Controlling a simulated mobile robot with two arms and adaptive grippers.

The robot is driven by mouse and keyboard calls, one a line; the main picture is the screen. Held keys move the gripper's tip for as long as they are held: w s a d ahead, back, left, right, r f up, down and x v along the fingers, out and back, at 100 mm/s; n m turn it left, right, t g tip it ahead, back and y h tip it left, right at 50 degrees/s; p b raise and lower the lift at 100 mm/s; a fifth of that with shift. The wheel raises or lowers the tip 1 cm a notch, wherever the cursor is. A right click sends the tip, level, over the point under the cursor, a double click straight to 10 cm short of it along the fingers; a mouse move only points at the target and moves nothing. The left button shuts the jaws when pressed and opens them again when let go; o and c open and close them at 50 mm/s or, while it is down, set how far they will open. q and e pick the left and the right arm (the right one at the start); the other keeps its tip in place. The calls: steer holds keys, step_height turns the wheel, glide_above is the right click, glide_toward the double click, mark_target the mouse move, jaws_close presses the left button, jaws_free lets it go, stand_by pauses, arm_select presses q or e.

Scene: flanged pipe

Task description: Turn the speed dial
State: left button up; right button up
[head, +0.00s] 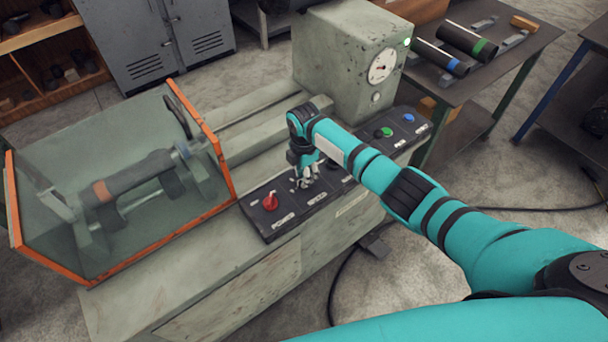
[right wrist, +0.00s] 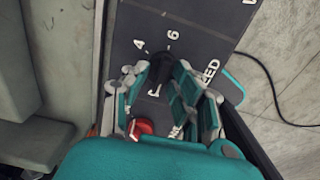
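The speed dial (right wrist: 161,68) is a black knob on a dark control panel, with white numbers such as 4 and 6 around it and part of a label reading "EED". My right gripper (right wrist: 160,75) reaches down over it, one finger on each side, and the fingertips appear to press against the knob. In the head view my right gripper (head: 305,182) points down at the panel (head: 327,204) and hides most of the dial. My left gripper is not in view.
A red knob (head: 270,202) sits left of my gripper on the panel. Green (head: 386,132) and blue (head: 408,117) buttons are to the right. A gauge (head: 382,66) is on the grey machine housing. An orange-framed clear guard (head: 115,185) stands at left.

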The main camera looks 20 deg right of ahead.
steer(key=shift+o, duration=0.4)
steer(key=shift+s, duration=0.1)
step_height(320, 180, up, 12)
steer(key=shift+f, duration=0.15)
stand_by(0.5)
